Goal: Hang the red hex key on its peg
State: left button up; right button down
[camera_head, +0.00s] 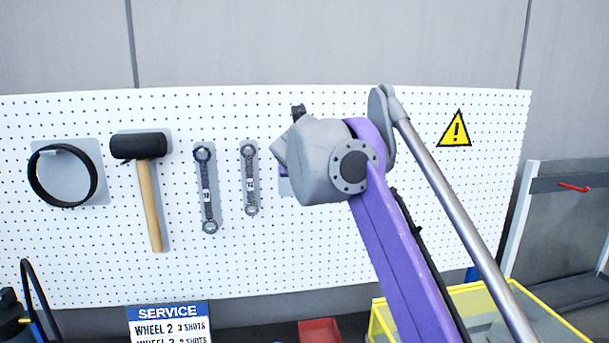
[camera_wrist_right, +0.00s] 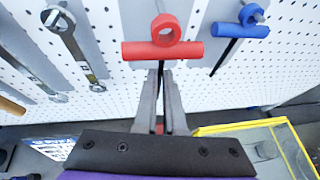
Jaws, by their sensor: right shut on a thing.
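The red hex key (camera_wrist_right: 162,50) has a T-shaped handle with a ring on top. In the right wrist view it stands upright in front of a grey backing plate on the pegboard. My right gripper (camera_wrist_right: 164,76) is shut on it just below the handle; its shaft is mostly hidden by the fingers. A thin metal peg (camera_wrist_right: 160,5) shows just above the ring; I cannot tell whether it passes through the ring. In the head view my right arm hides the gripper and the red key. My left gripper is in neither view.
A blue hex key (camera_wrist_right: 240,30) hangs close to the right. Two wrenches (camera_head: 207,190) (camera_head: 250,180), a mallet (camera_head: 150,190) and a black coil (camera_head: 62,175) hang to the left on the pegboard (camera_head: 300,260). A yellow-edged bin (camera_head: 380,320) stands below right.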

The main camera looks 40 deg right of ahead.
jog(key=shift+w+d+p, duration=0.15)
jog(key=shift+w+d, duration=0.2)
jog(key=shift+w, duration=0.3)
jog(key=shift+w+d+p, duration=0.15)
jog(key=shift+w+d, duration=0.25)
jog(key=shift+w, duration=0.3)
jog(key=shift+w+d+p, duration=0.15)
jog(key=shift+w+d, duration=0.2)
jog(key=shift+w, duration=0.3)
jog(key=shift+f, duration=0.1)
jog(key=c, duration=0.9)
grip_release()
